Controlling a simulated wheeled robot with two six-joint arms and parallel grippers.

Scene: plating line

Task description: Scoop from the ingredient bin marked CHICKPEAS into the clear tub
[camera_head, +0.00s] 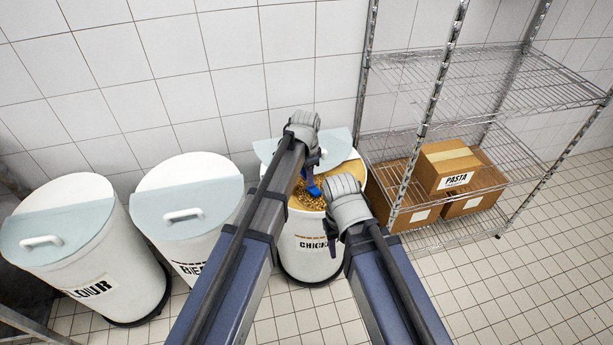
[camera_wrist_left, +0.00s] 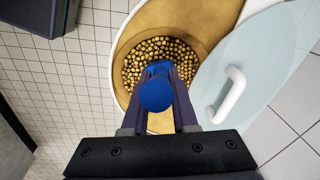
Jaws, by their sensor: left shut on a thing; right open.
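The CHICKPEAS bin (camera_head: 306,255) is a white round bin, partly hidden behind my arms. Its pale lid (camera_head: 338,147) is pushed back and leaves the front open. Chickpeas (camera_head: 303,196) lie inside; they also show in the left wrist view (camera_wrist_left: 160,50). My left gripper (camera_head: 309,160) is over the opening, shut on a blue scoop (camera_head: 313,187). In the left wrist view the scoop (camera_wrist_left: 157,92) points down at the chickpeas; I cannot tell whether it touches them. My right gripper (camera_head: 345,190) is open at the bin's right front, its fingers mostly hidden. No clear tub is seen.
A FLOUR bin (camera_head: 105,275) and another lidded bin (camera_head: 190,215), its label partly hidden, stand to the left. A wire shelf (camera_head: 500,85) with a PASTA box (camera_head: 447,167) and other cartons stands close on the right. Tiled floor (camera_head: 530,270) is clear at front right.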

